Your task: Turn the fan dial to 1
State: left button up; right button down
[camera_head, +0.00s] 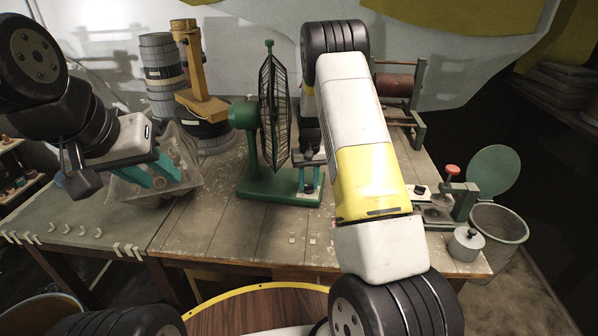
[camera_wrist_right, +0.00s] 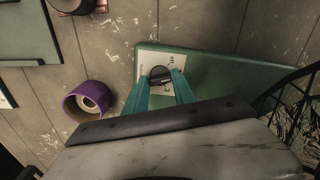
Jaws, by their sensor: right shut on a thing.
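The green fan (camera_head: 272,120) stands on the table, its base (camera_head: 262,190) extending towards the front. Its dial is a small dark knob (camera_wrist_right: 160,75) on a white plate (camera_wrist_right: 148,66) on the base, shown in the right wrist view. My right gripper (camera_head: 308,186) is over the front right end of the base. Its teal fingers (camera_wrist_right: 160,86) are on either side of the knob and shut on it. The plate's markings are too small to read surely. My left gripper (camera_head: 160,172) is open and empty at the left, in front of a clear bin.
The clear bin (camera_head: 125,192) and stacked grey rolls (camera_head: 162,75) stand left of the fan. A purple tape roll (camera_wrist_right: 88,101) lies near the base in the wrist view. A red-knobbed device (camera_head: 452,172) and a lidded can (camera_head: 466,243) are at the right. The table front is mostly clear.

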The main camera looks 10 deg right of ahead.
aim_at(308, 186)
jog(key=shift+r, duration=0.1)
jog(key=c, duration=1)
grip_release()
jog(key=shift+c, duration=0.2)
jog(key=shift+r, duration=4)
